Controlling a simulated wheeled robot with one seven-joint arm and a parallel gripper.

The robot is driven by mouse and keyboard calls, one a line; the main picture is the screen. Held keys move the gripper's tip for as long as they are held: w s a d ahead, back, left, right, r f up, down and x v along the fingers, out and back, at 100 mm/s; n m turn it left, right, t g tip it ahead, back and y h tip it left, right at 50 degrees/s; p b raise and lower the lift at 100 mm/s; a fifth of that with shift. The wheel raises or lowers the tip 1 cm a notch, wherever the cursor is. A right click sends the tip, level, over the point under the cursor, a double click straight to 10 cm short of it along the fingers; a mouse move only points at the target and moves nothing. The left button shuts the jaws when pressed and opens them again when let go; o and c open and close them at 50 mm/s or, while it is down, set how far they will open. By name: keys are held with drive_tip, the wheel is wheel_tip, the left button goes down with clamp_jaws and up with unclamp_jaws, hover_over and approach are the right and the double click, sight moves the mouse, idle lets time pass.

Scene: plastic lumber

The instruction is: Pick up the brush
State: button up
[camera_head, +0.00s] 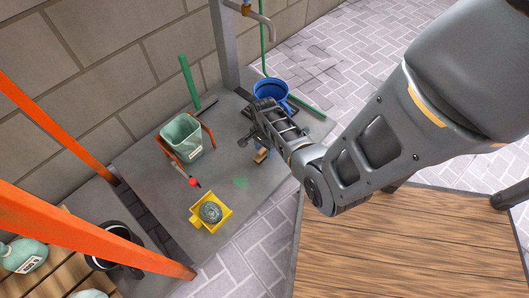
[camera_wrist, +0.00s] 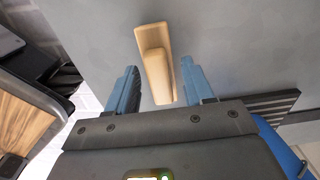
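A tan wooden block with a raised grip, which looks like the brush (camera_wrist: 154,62), lies on the grey slab in the wrist view. Its near end reaches between my gripper's two blue fingers (camera_wrist: 161,75), with a gap on each side. My gripper is open and holds nothing. In the head view, a small tan part of the brush (camera_head: 262,155) shows just below my gripper (camera_head: 264,149), on the slab between the blue bucket and the yellow pan. My wrist hides the rest of it there.
A blue bucket (camera_head: 270,91) stands behind my wrist. A pale green bucket (camera_head: 181,137) and a green-handled broom (camera_head: 188,80) are to the left. A yellow pan (camera_head: 199,217) holds a round grey-green thing. A wooden deck (camera_head: 400,245) lies at right. Orange posts (camera_head: 80,235) stand at left.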

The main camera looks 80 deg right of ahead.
clamp_jaws()
idle(0.3)
drive_tip(key=shift+r+p, duration=0.35)
drive_tip(key=shift+r, duration=0.1)
wheel_tip(320, 180, up, 3)
drive_tip(key=shift+r+p, duration=0.15)
drive_tip(key=shift+p, duration=1)
drive_tip(key=s+d+r+p, duration=0.2)
drive_tip(key=s+r+p, duration=0.3)
drive_tip(key=s, duration=0.6)
drive_tip(key=shift+s+d+r, duration=0.2)
drive_tip(key=shift+d+r, duration=0.05)
drive_tip(key=shift+r, duration=0.65)
